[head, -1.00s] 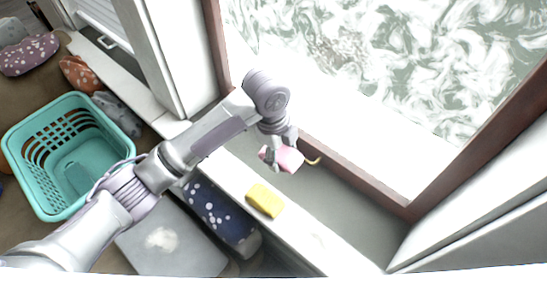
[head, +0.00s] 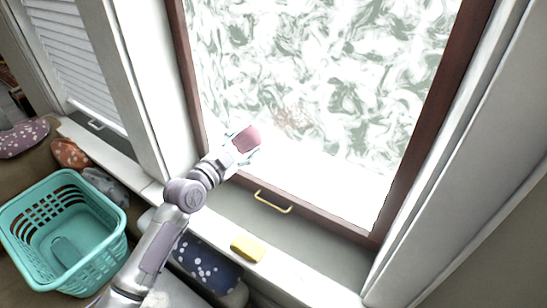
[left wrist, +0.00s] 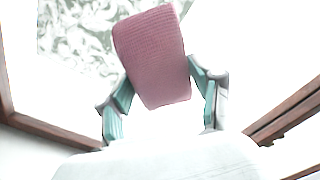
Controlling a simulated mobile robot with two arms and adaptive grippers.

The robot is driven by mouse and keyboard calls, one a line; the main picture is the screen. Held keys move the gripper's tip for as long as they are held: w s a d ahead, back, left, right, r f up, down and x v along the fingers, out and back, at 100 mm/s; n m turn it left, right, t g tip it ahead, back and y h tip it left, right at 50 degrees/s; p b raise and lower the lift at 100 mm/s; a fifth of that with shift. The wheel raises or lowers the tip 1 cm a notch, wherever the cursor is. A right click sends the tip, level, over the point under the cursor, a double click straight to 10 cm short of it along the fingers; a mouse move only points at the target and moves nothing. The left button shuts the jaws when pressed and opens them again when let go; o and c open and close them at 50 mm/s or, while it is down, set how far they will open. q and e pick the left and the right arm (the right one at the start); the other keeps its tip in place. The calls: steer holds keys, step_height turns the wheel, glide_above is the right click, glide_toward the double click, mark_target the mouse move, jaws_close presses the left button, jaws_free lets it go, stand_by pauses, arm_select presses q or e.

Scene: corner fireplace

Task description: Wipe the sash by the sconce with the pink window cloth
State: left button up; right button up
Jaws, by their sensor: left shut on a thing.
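The pink window cloth (head: 247,139) is held up in front of the lower left part of the window sash. My left gripper (head: 242,145) is shut on it. In the left wrist view the cloth (left wrist: 155,55) is a folded, ribbed pad between the two green-padded fingers (left wrist: 160,92). The sash has a dark brown frame (head: 405,180) around a pane (head: 335,75) with green and white swirls. A faint brownish smudge (head: 292,120) shows on the pane, right of the cloth. I cannot tell whether the cloth touches the glass. No sconce and no right gripper show.
A yellow sponge (head: 247,248) lies on the white sill below the window. A teal basket (head: 100,250) stands at the left, near several patterned cushions. A shuttered window (head: 70,50) is at the upper left.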

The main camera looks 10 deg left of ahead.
mark_target(268, 122)
arm_select(q)
steer(key=shift+b+x, duration=0.65)
steer(key=shift+x, duration=2.5)
arm_select(e)
steer(key=shift+w+a+f, duration=0.2)
steer(key=shift+w+f, duration=0.15)
steer(key=shift+f, duration=0.35)
arm_select(q)
steer(key=shift+a+f, duration=0.15)
steer(key=shift+a, duration=0.05)
steer(key=shift+w, duration=0.15)
arm_select(e)
steer(key=shift+s+d+f, duration=0.1)
steer(key=shift+d, duration=0.1)
arm_select(q)
steer(key=shift+b+x, duration=0.5)
steer(key=shift+x, duration=0.25)
arm_select(e)
steer(key=shift+f, duration=0.35)
arm_select(q)
steer(key=shift+d, duration=0.1)
